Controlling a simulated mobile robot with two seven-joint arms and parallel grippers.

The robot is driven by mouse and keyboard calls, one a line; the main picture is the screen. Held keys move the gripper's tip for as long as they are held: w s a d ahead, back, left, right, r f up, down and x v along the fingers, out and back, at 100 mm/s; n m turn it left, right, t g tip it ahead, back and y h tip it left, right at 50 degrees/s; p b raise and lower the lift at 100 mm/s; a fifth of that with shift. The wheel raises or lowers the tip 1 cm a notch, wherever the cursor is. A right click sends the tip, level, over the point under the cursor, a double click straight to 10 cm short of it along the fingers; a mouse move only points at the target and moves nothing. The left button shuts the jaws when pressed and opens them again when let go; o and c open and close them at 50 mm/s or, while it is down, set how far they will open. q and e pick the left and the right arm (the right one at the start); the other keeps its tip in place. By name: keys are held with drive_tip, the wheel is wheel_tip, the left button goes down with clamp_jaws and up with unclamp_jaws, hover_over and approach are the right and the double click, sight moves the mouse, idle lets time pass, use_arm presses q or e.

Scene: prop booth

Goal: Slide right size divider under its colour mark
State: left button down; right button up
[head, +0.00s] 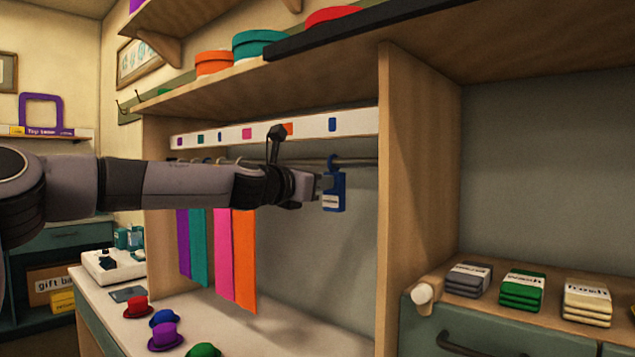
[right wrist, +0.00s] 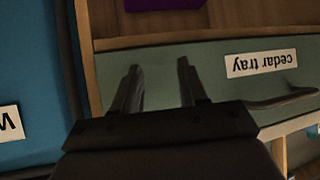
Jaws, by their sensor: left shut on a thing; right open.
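My left gripper (head: 312,187) is shut on a blue size divider (head: 335,192) with a white label. The divider's hooked top is at the hanging rail (head: 360,161); I cannot tell whether it bears on it. A white strip (head: 355,124) above the rail carries colour marks, among them a blue mark (head: 332,125) right above the divider and an orange mark (head: 288,129). Purple, teal, pink (head: 224,255) and orange (head: 244,260) cloths hang left of the divider. My right gripper (right wrist: 158,80) is open and empty in the right wrist view, before a drawer labelled "cedar tray" (right wrist: 265,64).
A wooden upright (head: 405,200) closes the rail's right end. Small hats, red (head: 136,307), blue, purple (head: 165,336) and green, stand on the counter below. Labelled folded stacks (head: 522,290) lie on the right counter. The rail between the divider and upright is clear.

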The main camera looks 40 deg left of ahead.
use_arm(q)
drive_tip(key=c, duration=1)
unclamp_jaws()
drive_tip(key=shift+c, duration=0.2)
drive_tip(key=s, duration=0.7)
drive_tip(key=shift+b, duration=0.35)
drive_tip(key=shift+s, duration=0.1)
